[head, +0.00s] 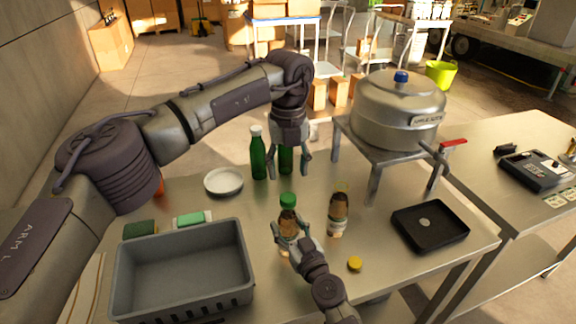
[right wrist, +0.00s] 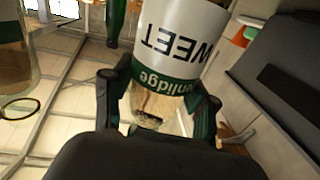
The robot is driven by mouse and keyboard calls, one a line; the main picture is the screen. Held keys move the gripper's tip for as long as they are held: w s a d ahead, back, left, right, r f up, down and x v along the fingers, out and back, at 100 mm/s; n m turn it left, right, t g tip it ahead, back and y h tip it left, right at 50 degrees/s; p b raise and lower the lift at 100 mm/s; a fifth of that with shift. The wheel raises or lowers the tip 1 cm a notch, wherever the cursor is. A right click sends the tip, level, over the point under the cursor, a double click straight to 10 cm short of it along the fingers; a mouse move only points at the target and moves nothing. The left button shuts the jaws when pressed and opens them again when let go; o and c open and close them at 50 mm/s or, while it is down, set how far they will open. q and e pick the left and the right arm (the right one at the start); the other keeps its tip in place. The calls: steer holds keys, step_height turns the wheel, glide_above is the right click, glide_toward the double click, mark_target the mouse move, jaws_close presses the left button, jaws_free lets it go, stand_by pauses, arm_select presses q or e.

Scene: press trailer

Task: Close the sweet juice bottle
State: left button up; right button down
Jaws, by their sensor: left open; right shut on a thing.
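The sweet juice bottle (head: 288,217), brownish with a green cap (head: 288,199) at its top, is upright at the table's middle. My right gripper (head: 289,232) is shut around it. In the right wrist view the bottle's white label (right wrist: 180,40) reads "SWEET" upside down, between the two fingers (right wrist: 160,98). Whether the cap is fully tight cannot be told. My left gripper (head: 290,168) is open, pointing down, above and behind the capped bottle.
A second brown bottle (head: 338,215) stands to the right, near a loose yellow cap (head: 355,263). Another green bottle (head: 258,155), a white dish (head: 223,181), a grey crate (head: 182,312), a black tray (head: 430,210) and a large pot (head: 400,115) on a stand surround the arms.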

mark_target(288, 197)
arm_select(q)
steer(key=shift+r+n, duration=0.1)
steer(key=shift+n, duration=0.6)
steer(key=shift+f, duration=4.05)
